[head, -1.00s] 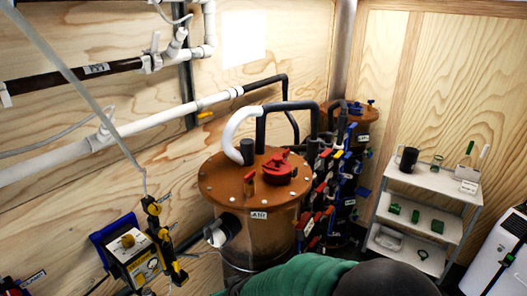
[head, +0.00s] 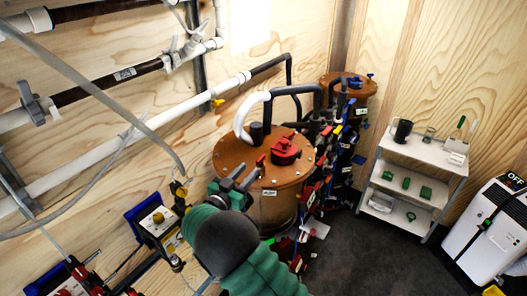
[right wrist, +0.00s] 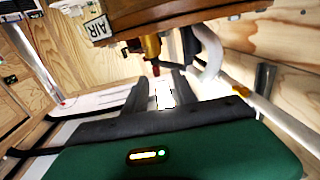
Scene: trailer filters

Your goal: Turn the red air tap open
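The red air tap (head: 260,160) stands on the lid of the brown tank (head: 228,160), above the white AIR label (head: 268,193). In the right wrist view the tap (right wrist: 152,48) has a brass body with a red handle. My right gripper (head: 246,177) is at the front left of the tank lid, close to the tap. In the right wrist view its two dark fingers (right wrist: 160,80) are apart with nothing held, and the red handle shows just beyond the gap between the tips. I cannot tell whether they touch. My left gripper is not in view.
A larger red knob (head: 285,150) sits on the same lid, right of the tap. A white hose (head: 240,118) rises behind it. Several coloured valves crowd the tank's right side. A white shelf cart (head: 415,176) stands at right, with clear dark floor (head: 375,245) before it.

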